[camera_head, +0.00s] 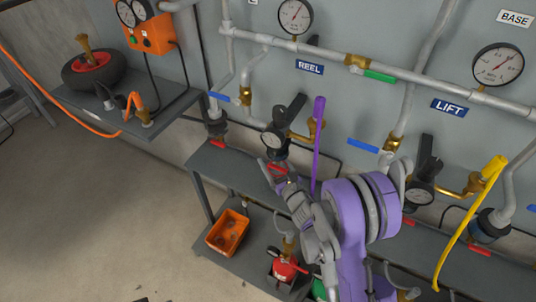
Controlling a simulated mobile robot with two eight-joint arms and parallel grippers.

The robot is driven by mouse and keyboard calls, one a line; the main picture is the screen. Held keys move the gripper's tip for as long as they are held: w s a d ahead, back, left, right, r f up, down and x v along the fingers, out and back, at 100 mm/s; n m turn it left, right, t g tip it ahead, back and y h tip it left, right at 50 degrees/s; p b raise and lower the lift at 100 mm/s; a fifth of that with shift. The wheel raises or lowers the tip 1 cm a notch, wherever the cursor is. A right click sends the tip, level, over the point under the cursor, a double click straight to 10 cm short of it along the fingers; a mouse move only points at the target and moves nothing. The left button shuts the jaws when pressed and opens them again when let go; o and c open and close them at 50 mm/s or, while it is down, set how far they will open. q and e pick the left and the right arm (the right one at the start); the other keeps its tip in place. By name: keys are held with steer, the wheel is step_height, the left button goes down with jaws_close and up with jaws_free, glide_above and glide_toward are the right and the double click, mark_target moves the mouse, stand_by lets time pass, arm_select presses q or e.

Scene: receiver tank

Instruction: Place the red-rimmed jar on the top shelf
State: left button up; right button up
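I cannot pick out a red-rimmed jar for certain. A black wheel with a red rim (95,66) lies on the grey shelf (170,112) at the upper left, with a brass piece standing in it. One purple and grey arm of mine, most likely the right, rises from the bottom right of centre. Its gripper (277,175) is over the dark middle shelf (235,165), close to a red tag and below a black valve with a gauge. Its fingers are small and partly hidden, so its opening is unclear. My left gripper is not in view.
A purple hose (318,140) stands just right of the gripper. A yellow hose (465,220) arches at the right. An orange bin (228,232) and a red can (287,268) are on the lower shelf. Pipes, gauges and valves line the wall. The floor at left is clear.

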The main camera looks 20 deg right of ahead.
steer(key=shift+w+a+f+b, duration=0.1)
steer(key=shift+w+f+b, duration=0.5)
steer(key=shift+f, duration=0.55)
steer(key=shift+c, duration=0.9)
steer(key=shift+s+r, duration=0.4)
steer(key=shift+s, duration=0.05)
steer(key=shift+w+f, duration=0.15)
steer(key=shift+f, duration=0.25)
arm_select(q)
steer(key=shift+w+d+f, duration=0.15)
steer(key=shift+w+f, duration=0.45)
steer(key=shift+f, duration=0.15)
arm_select(e)
steer(key=o, duration=1.6)
steer(key=shift+r, duration=0.15)
steer(key=shift+c, duration=0.2)
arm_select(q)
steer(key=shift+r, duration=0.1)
